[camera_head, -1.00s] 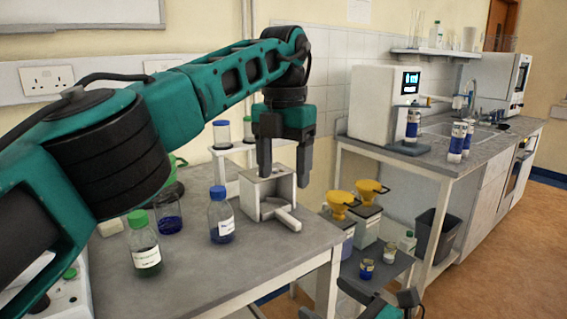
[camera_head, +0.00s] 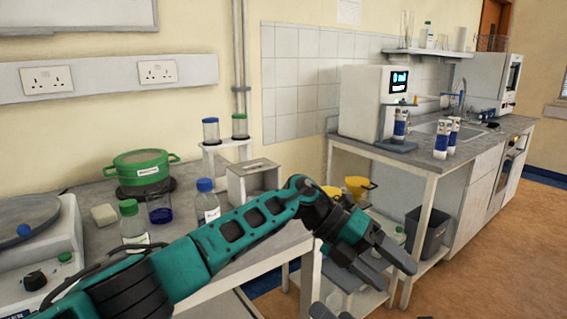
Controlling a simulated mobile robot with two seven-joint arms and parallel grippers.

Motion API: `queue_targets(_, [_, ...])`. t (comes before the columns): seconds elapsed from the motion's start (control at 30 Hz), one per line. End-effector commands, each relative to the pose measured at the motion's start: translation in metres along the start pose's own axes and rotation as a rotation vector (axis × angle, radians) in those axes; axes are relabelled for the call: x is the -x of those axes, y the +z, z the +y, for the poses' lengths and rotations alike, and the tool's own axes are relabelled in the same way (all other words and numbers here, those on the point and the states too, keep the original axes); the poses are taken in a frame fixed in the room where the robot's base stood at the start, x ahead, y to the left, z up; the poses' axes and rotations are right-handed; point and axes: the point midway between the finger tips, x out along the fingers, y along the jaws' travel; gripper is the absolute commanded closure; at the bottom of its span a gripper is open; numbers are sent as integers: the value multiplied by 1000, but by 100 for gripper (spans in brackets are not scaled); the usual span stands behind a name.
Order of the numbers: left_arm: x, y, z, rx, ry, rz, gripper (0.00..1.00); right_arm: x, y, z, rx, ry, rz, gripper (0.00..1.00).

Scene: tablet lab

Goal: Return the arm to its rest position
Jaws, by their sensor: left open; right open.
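My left arm (camera_head: 235,232) is teal and black and reaches in from the lower left, low across the front of the grey bench. Its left gripper (camera_head: 396,277) is open and empty, past the bench's right edge, with its fingers pointing down to the right. It is in front of the lower shelf unit and hides part of it. Only a small dark part of my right gripper (camera_head: 328,311) shows at the bottom edge; nothing is seen in it.
A blue-capped bottle (camera_head: 207,205) and a green-capped bottle (camera_head: 132,222) stand close behind my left arm. A grey-white box (camera_head: 252,182), a green pot (camera_head: 143,166) and a balance (camera_head: 50,245) are on the bench. A white machine (camera_head: 368,103) stands on the counter. Open floor (camera_head: 490,270) lies right.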

Motion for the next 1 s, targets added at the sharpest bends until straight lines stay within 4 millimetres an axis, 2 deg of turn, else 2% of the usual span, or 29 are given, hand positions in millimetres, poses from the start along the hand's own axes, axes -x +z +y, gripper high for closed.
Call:
queue_targets(0.03, [-16, -5, -3, 40, -124, -46, 31, 4, -5, -4, -99, -22, -11, 0])
queue_targets(0.17, [-33, -8, -16, 160, -409, -193, 31, 14, -13, -16, -348, -79, -48, 0])
queue_targets(0.27, [-31, -9, -16, 286, -606, -321, 31, 22, -20, -26, -536, -123, -80, 0])
queue_targets(0.37, [-19, -11, -5, 434, -780, -458, 31, 32, -28, -37, -724, -168, -116, 0])
queue_targets(0.43, [-8, -15, 10, 551, -888, -556, 31, 40, -34, -44, -855, -201, -145, 0])
queue_targets(0.57, [15, -31, 51, 787, -1056, -742, 31, 56, -48, -59, -1094, -261, -205, 0])
queue_targets(0.67, [32, -54, 93, 983, -1155, -885, 31, 69, -60, -70, -1275, -306, -257, 0])
queue_targets(0.73, [41, -76, 125, 1126, -1209, -982, 31, 80, -68, -77, -1401, -338, -299, 0])
queue_targets(0.87, [53, -130, 184, 1401, -1273, -1157, 31, 100, -85, -90, -1631, -395, -384, 0])
queue_targets(0.97, [58, -184, 225, 1616, -1292, -1282, 31, 118, -99, -98, -1805, -436, -459, 0])
queue_targets(1.0, [58, -207, 239, 1703, -1293, -1328, 31, 125, -105, -102, -1874, -452, -492, 0])
